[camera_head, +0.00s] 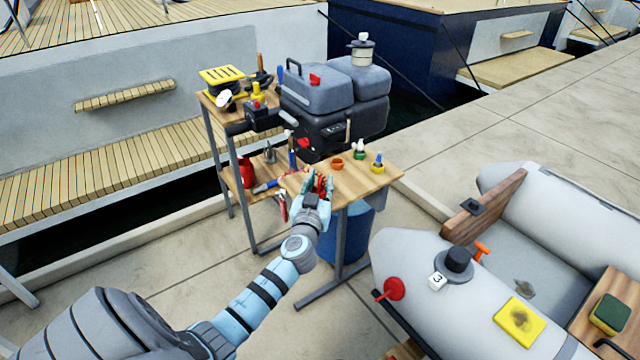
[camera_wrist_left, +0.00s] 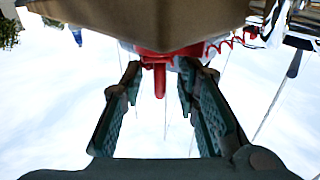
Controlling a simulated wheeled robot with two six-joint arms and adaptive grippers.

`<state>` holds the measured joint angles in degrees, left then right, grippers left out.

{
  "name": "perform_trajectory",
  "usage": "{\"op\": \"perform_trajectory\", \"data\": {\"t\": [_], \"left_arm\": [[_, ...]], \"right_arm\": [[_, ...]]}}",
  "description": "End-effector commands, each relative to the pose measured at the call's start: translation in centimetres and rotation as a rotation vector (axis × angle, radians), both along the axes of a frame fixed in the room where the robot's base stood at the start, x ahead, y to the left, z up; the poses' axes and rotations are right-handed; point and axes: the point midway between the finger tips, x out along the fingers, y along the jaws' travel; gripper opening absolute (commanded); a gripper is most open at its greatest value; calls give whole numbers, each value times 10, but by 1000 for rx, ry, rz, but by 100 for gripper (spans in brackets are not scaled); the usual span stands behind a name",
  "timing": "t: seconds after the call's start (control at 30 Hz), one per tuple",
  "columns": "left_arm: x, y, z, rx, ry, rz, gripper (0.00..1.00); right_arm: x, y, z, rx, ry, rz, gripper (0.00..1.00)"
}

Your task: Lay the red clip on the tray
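My left gripper (camera_head: 318,186) is at the front left edge of the wooden work surface (camera_head: 372,186). In the left wrist view the gripper (camera_wrist_left: 160,78) has its two fingers apart. A red piece (camera_wrist_left: 160,72), which looks like the red clip, points down into the gap between the fingertips, with space on both sides of its stem. A red coiled cord (camera_wrist_left: 226,42) runs off beside it. In the head view the fingers partly hide the red piece. I cannot single out the tray. My right gripper is not in view.
A dark outboard motor (camera_head: 335,105) rises behind. A red can (camera_head: 247,172) stands on the lower shelf. The grey dinghy (camera_head: 420,255) lies at right.

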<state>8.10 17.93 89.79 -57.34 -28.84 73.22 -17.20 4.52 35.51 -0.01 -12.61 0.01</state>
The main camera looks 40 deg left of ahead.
Motion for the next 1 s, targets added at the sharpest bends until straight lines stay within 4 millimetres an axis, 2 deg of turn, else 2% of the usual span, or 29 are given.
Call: {"op": "perform_trajectory", "data": {"t": [0.37, 0.57, 0.8, 1.0], "left_arm": [[-3, -2, 2, 0, 0, -1, 32], [-34, -18, 1, 0, 1, -2, 32], [-88, -46, 1, -2, 1, 0, 32], [-106, -56, 1, 0, 0, 0, 32]], "right_arm": [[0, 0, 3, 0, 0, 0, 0], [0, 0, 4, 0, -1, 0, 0], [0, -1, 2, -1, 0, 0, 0], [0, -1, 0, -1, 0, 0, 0]]}}
